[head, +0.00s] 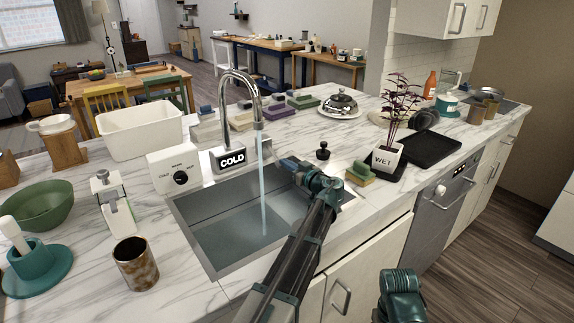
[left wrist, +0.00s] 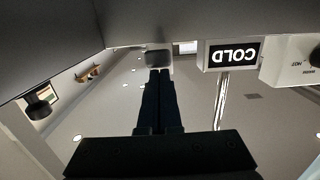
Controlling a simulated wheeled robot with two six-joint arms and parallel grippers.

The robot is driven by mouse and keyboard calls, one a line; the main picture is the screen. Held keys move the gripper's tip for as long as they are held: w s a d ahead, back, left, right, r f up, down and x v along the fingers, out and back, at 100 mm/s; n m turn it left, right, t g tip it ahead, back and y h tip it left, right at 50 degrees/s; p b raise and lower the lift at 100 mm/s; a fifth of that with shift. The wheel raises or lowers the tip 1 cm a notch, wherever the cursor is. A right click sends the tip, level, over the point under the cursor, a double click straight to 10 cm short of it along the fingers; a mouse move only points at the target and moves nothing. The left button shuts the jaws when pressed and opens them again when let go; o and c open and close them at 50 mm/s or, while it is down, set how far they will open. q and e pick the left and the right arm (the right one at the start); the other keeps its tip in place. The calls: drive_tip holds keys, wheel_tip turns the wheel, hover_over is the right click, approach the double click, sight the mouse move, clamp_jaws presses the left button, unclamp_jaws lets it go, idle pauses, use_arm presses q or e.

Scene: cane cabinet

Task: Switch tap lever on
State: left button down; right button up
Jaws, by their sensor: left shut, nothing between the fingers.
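The chrome tap (head: 237,95) arches over the sink (head: 210,235), and a pale blue stream of water runs from its spout into the basin. A lit COLD sign (head: 231,158) stands at its base; the sign also shows upside down in the left wrist view (left wrist: 233,55). My left gripper (head: 286,163) is shut and empty, right of the stream near the sink's back edge. In the left wrist view its fingers (left wrist: 158,73) point at a small grey block (left wrist: 158,59); I cannot tell if they touch. I cannot clearly make out the lever.
A white box with a dial (head: 180,178) stands left of the tap. A black knob (head: 323,151) and a green-yellow sponge (head: 360,173) are right of my gripper. A potted plant (head: 385,159) stands further right. A rusty cup (head: 135,262) stands left of the sink.

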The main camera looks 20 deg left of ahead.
use_arm(q)
drive_tip(key=shift+s+f, duration=0.1)
drive_tip(key=shift+f, duration=0.1)
drive_tip(key=v, duration=0.7)
drive_tip(key=shift+d+r+p, duration=0.2)
drive_tip(key=shift+p, duration=0.2)
